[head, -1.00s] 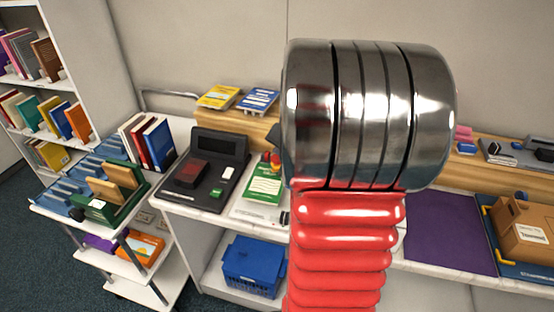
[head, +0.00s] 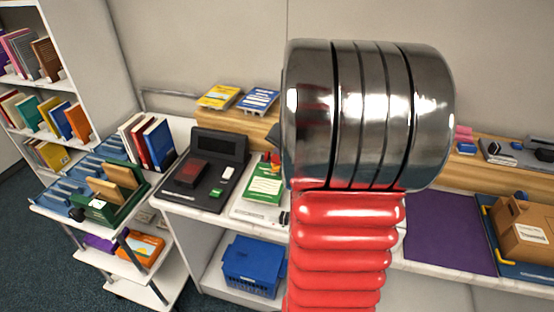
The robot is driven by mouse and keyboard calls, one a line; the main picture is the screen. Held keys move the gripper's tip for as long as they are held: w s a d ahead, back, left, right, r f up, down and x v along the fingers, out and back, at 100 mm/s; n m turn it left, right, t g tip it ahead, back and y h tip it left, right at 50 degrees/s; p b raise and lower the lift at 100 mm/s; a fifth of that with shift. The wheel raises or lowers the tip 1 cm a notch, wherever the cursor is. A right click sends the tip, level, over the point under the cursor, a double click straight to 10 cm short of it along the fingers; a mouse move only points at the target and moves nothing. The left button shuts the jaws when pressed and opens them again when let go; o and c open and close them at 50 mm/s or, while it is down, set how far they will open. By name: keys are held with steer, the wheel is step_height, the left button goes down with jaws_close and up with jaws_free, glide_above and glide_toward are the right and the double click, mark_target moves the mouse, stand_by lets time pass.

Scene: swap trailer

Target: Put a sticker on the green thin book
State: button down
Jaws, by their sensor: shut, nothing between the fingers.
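A thin green book (head: 264,184) with white panels on its cover lies flat on the counter, just left of my arm. A small red and orange piece shows at its far edge, partly behind my arm; I cannot tell what it is. My arm's metal joint and red ribbed sleeve fill the middle of the head view. My gripper is hidden behind them, so its distance from the book does not show. No sticker can be made out for certain.
A black device (head: 203,170) stands left of the book. Yellow (head: 219,96) and blue (head: 258,100) booklets lie on the wooden ledge behind. A purple mat (head: 449,232) and brown box (head: 520,228) are at right. A blue basket (head: 252,266) sits below; a book cart (head: 105,262) stands left.

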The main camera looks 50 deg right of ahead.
mark_target(279, 160)
steer(key=shift+f, duration=0.15)
steer(key=shift+w+f, duration=0.1)
steer(key=shift+f, duration=0.15)
steer(key=shift+f, duration=0.7)
stand_by(1.4)
steer(key=shift+r, duration=1.15)
steer(key=shift+r, duration=0.1)
steer(key=shift+r, duration=2.4)
